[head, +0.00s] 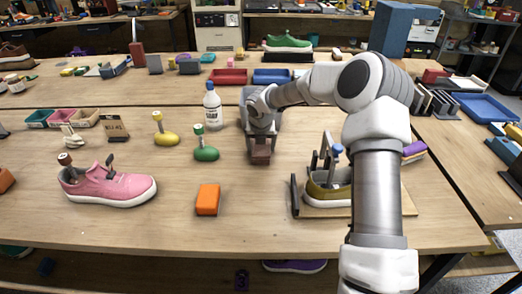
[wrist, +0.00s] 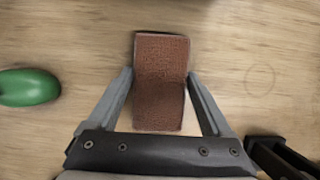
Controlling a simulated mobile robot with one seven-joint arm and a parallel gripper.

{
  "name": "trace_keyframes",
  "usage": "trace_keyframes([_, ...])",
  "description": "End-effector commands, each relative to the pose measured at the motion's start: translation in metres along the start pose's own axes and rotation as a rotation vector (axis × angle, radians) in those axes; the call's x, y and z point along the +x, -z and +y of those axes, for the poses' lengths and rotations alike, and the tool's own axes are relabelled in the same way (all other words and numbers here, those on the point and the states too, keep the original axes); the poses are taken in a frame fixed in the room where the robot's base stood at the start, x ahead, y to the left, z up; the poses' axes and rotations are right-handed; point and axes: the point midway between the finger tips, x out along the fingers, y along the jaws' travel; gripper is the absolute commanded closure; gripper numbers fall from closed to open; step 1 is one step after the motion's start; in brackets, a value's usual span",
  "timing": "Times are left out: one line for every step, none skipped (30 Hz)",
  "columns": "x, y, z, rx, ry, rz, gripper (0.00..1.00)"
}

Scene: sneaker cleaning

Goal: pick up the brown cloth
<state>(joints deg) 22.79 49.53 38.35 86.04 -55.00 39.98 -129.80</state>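The brown cloth (wrist: 160,60) is a folded, textured rectangular block. In the wrist view it lies lengthwise between the fingers of my gripper (wrist: 159,76), and its far end reaches beyond the fingertips. The fingers are apart, one on each side of the cloth, with a narrow gap at the left and little or none visible at the right. In the head view my gripper (head: 261,140) points down over the table's middle, with the brown cloth (head: 260,155) at its tips. Whether the cloth touches the tabletop is hard to tell.
A green-based brush (head: 206,153) stands left of my gripper, with a white bottle (head: 212,106) behind it. An orange block (head: 208,199) lies nearer. A shoe in a holder (head: 328,188) stands at right, and a pink sneaker (head: 108,187) at left. Bare table (head: 250,230) lies in front.

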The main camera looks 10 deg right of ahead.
Motion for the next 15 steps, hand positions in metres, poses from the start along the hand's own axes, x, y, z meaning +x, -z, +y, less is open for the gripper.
trace_keyframes([-0.0001,0.0,0.0,0.0,0.0,0.0,0.27])
trace_keyframes([-0.0001,0.0,-0.0001,0.0,0.0,0.0,0.32])
trace_keyframes([-0.0001,0.0001,0.0,0.0,0.0,0.0,0.4])
trace_keyframes([-0.0001,0.0001,-0.0001,0.0,0.0,0.0,0.45])
trace_keyframes([-0.0002,0.0001,-0.0001,0.0,0.0,0.0,0.5])
trace_keyframes([-0.0002,0.0001,0.0,0.0,0.0,0.0,0.58])
trace_keyframes([-0.0002,0.0001,-0.0001,0.0,0.0,0.0,0.63])
trace_keyframes([-0.0002,0.0001,-0.0001,0.0,0.0,0.0,0.68])
trace_keyframes([-0.0002,0.0001,0.0,0.0,0.0,0.0,0.76])
trace_keyframes([-0.0003,-0.0001,0.0,0.0,0.0,0.0,0.78])
trace_keyframes([-0.0003,0.0,0.0,0.0,0.0,0.0,0.78])
trace_keyframes([-0.0003,-0.0001,0.0,0.0,0.0,0.0,0.79])
trace_keyframes([-0.0003,-0.0001,0.0,0.0,0.0,0.0,0.79])
trace_keyframes([-0.0003,-0.0001,0.0,0.0,0.0,0.0,0.79])
trace_keyframes([-0.0004,-0.0001,0.0,0.0,0.0,0.0,0.79])
